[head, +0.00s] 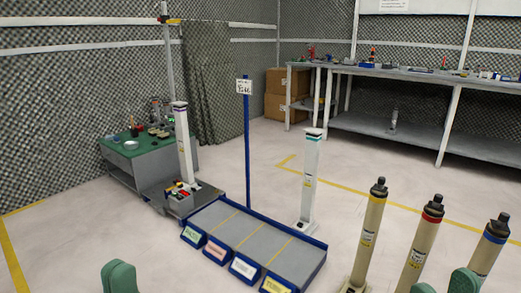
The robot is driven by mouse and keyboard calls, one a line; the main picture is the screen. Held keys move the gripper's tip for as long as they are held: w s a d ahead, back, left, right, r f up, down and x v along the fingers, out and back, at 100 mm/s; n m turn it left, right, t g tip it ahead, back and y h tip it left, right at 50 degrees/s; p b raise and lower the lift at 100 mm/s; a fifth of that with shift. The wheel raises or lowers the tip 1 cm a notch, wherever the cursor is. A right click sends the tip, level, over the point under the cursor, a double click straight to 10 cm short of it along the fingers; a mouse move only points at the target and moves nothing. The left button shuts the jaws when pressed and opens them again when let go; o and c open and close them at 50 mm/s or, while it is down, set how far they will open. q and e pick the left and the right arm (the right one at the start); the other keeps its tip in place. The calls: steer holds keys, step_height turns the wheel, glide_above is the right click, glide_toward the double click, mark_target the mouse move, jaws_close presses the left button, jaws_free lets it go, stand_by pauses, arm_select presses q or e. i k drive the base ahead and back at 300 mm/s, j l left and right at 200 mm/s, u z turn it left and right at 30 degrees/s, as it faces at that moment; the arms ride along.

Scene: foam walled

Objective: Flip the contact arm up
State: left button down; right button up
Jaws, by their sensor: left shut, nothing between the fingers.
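I cannot clearly pick out the contact arm. A grey control box (180,200) with small red, yellow and dark parts sits on a low dark platform at the foot of a white post (184,145) on the left. My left gripper (119,276) shows at the bottom left as two green fingertips held together, with nothing between them. My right gripper (445,284) shows at the bottom right as two green fingertips with a gap between them. Both grippers are far from the control box and touch nothing that I can see.
A blue-edged tray (275,232) with labelled lanes lies ahead. A teal-banded post (311,180) stands behind it, and a blue sign pole (246,150). Three beige cylinders (368,240) stand at right. A green-topped bench (150,148) is at left. Floor at lower left is clear.

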mark_target(175, 182)
steer(key=i+j+z, duration=0.3)
steer(key=i+j, duration=0.15)
steer(key=j, duration=0.15)
steer(key=i+j+z, duration=0.3)
steer(key=i+j, duration=0.15)
steer(key=j, duration=0.25)
steer(key=i+j+z, duration=0.15)
steer(key=j, duration=0.2)
steer(key=i+j, duration=0.15)
steer(key=j, duration=0.2)
steer(key=i+j, duration=0.2)
steer(key=j, duration=0.15)
steer(key=i+j, duration=0.15)
steer(key=j, duration=0.25)
steer(key=i+j, duration=0.15)
steer(key=j, duration=0.2)
steer(key=i+j, duration=0.15)
steer(key=j, duration=0.2)
steer(key=i+j, duration=0.2)
steer(key=j, duration=0.15)
steer(key=i+j+z, duration=0.1)
steer(key=j, duration=0.3)
steer(key=i+j, duration=0.2)
steer(key=j, duration=0.15)
